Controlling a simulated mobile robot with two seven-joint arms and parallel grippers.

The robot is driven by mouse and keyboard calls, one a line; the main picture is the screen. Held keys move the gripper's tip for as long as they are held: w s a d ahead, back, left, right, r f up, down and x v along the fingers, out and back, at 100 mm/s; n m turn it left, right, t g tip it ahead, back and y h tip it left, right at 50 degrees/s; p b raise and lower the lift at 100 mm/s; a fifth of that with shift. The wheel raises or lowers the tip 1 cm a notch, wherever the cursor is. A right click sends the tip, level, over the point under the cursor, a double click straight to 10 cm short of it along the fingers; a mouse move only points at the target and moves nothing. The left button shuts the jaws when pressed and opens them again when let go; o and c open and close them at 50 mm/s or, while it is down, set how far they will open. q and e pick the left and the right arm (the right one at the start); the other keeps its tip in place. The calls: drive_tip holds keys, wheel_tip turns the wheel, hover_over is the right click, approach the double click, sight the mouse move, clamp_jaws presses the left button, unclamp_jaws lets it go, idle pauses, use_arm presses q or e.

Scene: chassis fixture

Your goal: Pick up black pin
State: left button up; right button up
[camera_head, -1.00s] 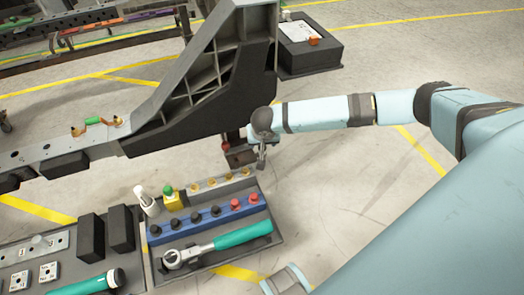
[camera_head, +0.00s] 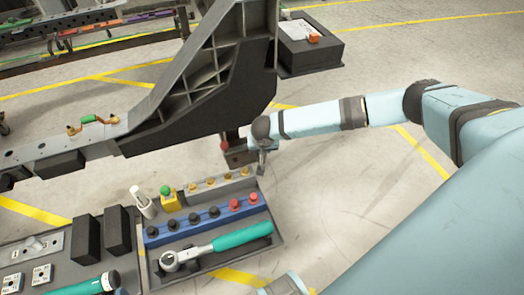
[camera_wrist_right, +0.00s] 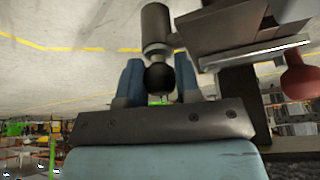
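In the right wrist view, a black ball-shaped knob (camera_wrist_right: 159,78) on a grey cylinder (camera_wrist_right: 157,28) sits between the two blue fingers of my right gripper (camera_wrist_right: 159,70). Almost no gap shows on either side, but I cannot tell whether the fingers press on it. In the head view, my right gripper (camera_head: 262,166) points down beside the lower end of the chassis fixture (camera_head: 205,100), and the knob is hidden there. Several black pins (camera_head: 196,219) and two red pins (camera_head: 235,204) stand in a blue rack (camera_head: 160,237). My left gripper is not in view.
A red knob (camera_head: 224,145) sits on the fixture close to my right gripper; it also shows in the wrist view (camera_wrist_right: 300,82). The rack shares a dark tray (camera_head: 272,250) with a teal-handled ratchet (camera_head: 240,236) and a grey rack (camera_head: 222,186). Floor right of the tray is clear.

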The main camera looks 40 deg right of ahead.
drive_tip(key=shift+c, duration=1.2)
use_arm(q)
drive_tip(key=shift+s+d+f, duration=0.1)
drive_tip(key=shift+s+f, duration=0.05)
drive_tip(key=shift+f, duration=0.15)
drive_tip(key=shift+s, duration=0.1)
use_arm(e)
drive_tip(key=shift+r, duration=0.55)
wheel_tip(320, 180, up, 6)
drive_tip(key=p, duration=0.2)
drive_tip(key=shift+r+p, duration=0.15)
drive_tip(key=shift+p, duration=0.15)
use_arm(q)
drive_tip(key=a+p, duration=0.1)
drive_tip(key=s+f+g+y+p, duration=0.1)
drive_tip(key=p, duration=0.1)
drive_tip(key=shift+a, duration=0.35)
use_arm(e)
drive_tip(key=s+a, duration=0.4)
drive_tip(key=s, duration=1.3)
drive_tip(key=shift+s+f, duration=0.2)
drive_tip(key=shift+s, duration=0.05)
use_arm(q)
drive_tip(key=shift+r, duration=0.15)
use_arm(e)
drive_tip(key=shift+a, duration=0.1)
